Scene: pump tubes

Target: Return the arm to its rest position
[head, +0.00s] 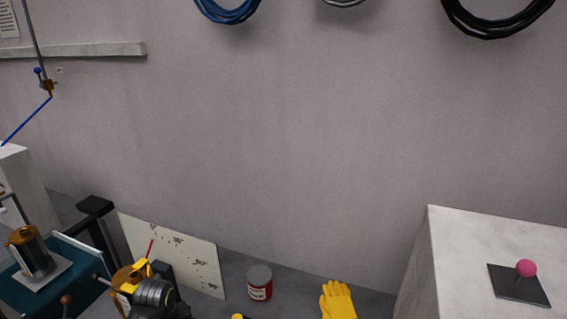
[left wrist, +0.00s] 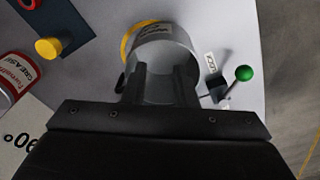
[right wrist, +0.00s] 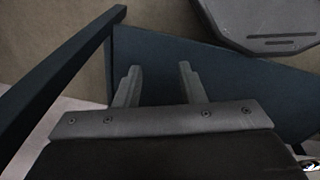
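My left gripper (left wrist: 162,72) shows in the left wrist view with its two fingers apart. A grey cylinder (left wrist: 165,52) with a yellow rim and a label lies beyond the fingertips; I cannot tell whether they touch it. My right gripper (right wrist: 159,67) shows in the right wrist view, its fingers apart with nothing between them. Dark blue and black surfaces lie behind it. Neither gripper can be made out with certainty in the head view.
A grease can (head: 259,283) and yellow gloves (head: 338,300) are on the bench. A white marked sheet (head: 172,252) leans behind a yellow and black assembly (head: 146,291). A pink-knobbed lever (head: 526,268) stands on the white block at right. A green-knobbed lever (left wrist: 243,73) is beside the cylinder.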

